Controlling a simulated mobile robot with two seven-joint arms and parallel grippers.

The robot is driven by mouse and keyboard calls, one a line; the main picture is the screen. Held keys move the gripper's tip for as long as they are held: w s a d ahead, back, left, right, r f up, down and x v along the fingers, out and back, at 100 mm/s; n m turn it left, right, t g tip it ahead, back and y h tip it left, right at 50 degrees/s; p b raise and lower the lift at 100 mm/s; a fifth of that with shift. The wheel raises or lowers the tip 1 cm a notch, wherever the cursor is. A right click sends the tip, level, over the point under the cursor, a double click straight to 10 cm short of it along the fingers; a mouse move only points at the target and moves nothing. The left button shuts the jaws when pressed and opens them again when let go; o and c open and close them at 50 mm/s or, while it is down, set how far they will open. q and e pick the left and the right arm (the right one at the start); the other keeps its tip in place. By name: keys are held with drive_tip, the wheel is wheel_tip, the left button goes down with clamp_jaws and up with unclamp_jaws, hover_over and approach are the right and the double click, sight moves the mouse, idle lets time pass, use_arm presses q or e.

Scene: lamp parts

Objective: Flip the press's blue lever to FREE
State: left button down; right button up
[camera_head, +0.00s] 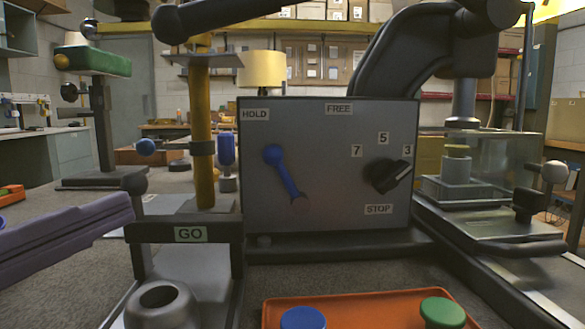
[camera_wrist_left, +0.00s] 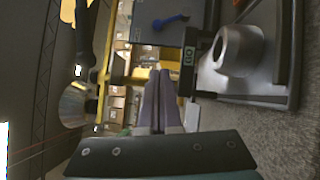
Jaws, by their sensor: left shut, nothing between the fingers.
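The blue lever (camera_head: 286,175) sits on the front of a grey control panel (camera_head: 330,220). Its pivot is low and its round knob leans up and left, on the side of the HOLD label (camera_head: 255,114). The FREE label (camera_head: 339,108) is at the panel's top middle, to the right of the knob. In the left wrist view the lever (camera_wrist_left: 171,22) shows beyond the fingertips, apart from them. My left gripper (camera_head: 130,205), with purple fingers, is shut and empty, left of the panel; its fingers also show in the wrist view (camera_wrist_left: 158,74). My right gripper is not in view.
A yellow column (camera_head: 202,130) and a dark bar marked GO (camera_head: 190,235) stand between my left gripper and the panel. A black dial (camera_head: 388,175) is on the panel's right. An orange tray (camera_head: 370,312) with blue and green round parts lies in front.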

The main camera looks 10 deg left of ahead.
sight(285, 178)
use_arm(q)
drive_tip(key=shift+w+r, duration=0.15)
drive_tip(key=shift+w, duration=0.1)
drive_tip(key=p+x, duration=0.3)
drive_tip(key=x, duration=0.5)
drive_tip(key=shift+w+d, duration=0.2)
drive_tip(key=shift+w, duration=0.15)
drive_tip(key=w+d, duration=0.2)
drive_tip(key=d, duration=0.1)
drive_tip(key=shift+r+p, duration=0.3)
drive_tip(key=shift+p, duration=0.05)
drive_tip(key=shift+w+d, duration=0.2)
drive_tip(key=shift+d, duration=0.2)
drive_tip(key=shift+r, duration=0.1)
